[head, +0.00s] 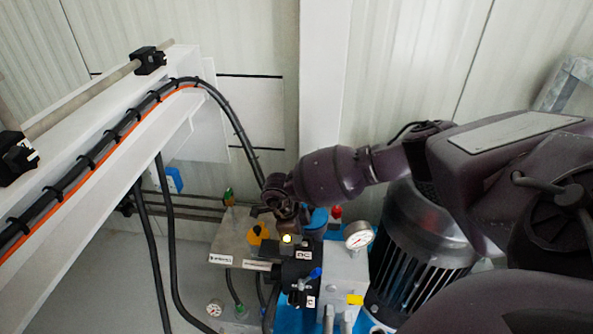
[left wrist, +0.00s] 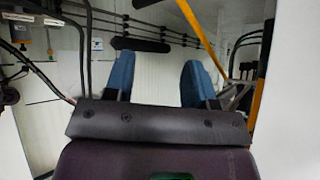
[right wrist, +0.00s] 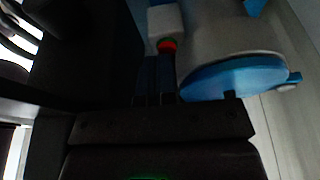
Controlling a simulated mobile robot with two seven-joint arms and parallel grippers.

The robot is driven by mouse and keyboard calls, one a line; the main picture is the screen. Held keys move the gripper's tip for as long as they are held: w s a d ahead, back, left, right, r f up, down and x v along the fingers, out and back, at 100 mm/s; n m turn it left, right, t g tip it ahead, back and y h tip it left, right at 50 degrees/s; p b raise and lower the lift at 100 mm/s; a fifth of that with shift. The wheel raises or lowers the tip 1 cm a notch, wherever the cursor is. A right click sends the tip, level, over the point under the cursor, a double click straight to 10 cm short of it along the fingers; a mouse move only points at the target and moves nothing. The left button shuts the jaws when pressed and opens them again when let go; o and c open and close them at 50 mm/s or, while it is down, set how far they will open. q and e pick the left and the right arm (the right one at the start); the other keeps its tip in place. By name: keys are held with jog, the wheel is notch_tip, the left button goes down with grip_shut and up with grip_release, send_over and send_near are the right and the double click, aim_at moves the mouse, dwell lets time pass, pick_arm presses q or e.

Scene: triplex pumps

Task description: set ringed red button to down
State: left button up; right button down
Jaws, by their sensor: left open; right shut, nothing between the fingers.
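A small red button (right wrist: 167,44) with a coloured ring at its base sits on a pale block in the right wrist view, just beyond my right fingertips. My right gripper (right wrist: 157,70) is shut and empty, its dark fingers together; I cannot tell whether they touch the button. In the head view my right arm reaches in from the right, and its gripper (head: 288,212) points down over the pump's control block. A red cap (head: 336,212) shows right of it; I cannot tell whether it is the same button. My left gripper (left wrist: 158,75) is open and empty, away from the pump.
A pressure gauge (head: 358,236), a lit yellow button (head: 287,239) and a yellow knob (head: 258,232) crowd the control block. A motor (head: 425,245) stands to the right. A white beam with cables (head: 110,135) crosses the left. A blue disc (right wrist: 235,75) is beside the right fingers.

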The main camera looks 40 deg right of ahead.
pick_arm(q)
jog(key=shift+s+a+r+n+p, duration=0.45)
jog(key=shift+s+r+p, duration=0.3)
jog(key=shift+p, duration=0.6)
pick_arm(e)
jog(key=v, duration=1.3)
jog(key=shift+d+r, duration=0.35)
jog(key=shift+r, duration=0.05)
